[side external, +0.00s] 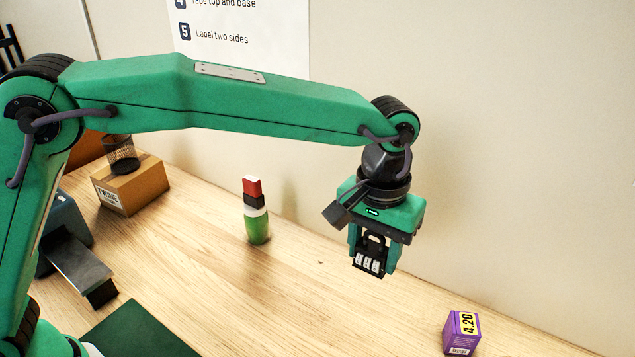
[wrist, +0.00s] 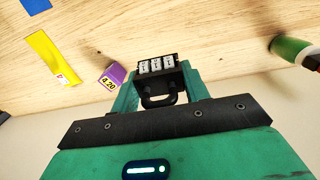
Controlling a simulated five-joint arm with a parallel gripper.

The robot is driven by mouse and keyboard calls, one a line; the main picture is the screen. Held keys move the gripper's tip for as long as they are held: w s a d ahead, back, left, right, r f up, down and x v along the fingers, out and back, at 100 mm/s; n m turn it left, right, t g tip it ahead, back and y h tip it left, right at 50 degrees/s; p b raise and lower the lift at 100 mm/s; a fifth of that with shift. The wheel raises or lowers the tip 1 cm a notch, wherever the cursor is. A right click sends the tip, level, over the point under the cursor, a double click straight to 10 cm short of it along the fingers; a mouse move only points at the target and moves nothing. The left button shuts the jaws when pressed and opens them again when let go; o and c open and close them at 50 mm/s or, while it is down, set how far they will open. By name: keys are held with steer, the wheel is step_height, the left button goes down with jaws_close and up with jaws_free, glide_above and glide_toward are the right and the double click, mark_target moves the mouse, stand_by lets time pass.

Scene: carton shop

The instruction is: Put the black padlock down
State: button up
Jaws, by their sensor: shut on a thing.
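The black padlock (side external: 368,264) has white number dials on its face and hangs below my gripper (side external: 373,250), between the fingers. My gripper is shut on it and holds it above the wooden table, near the wall. In the wrist view the padlock (wrist: 157,70) sits between the two green fingers of my gripper (wrist: 158,92), its dark shackle toward the palm and its dials facing away from it. How far it is above the table is hard to tell.
A purple box (side external: 462,332) with a yellow 4.20 label stands at the right. A green bottle (side external: 257,226) with a red top stands left of my gripper. A cardboard box (side external: 130,185) and a green mat (side external: 135,332) are farther left. A yellow strip (wrist: 52,60) lies on the table.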

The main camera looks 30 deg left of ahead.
step_height(320, 180, down, 8)
steer(key=f, duration=0.1)
glide_above(359, 287)
step_height(359, 287, down, 6)
steer(key=shift+w+f, duration=0.1)
steer(key=shift+f, duration=0.1)
stand_by(0.4)
steer(key=shift+f, duration=0.1)
steer(key=shift+f, duration=1.9)
steer(key=shift+f, duration=0.15)
steer(key=o, duration=1.2)
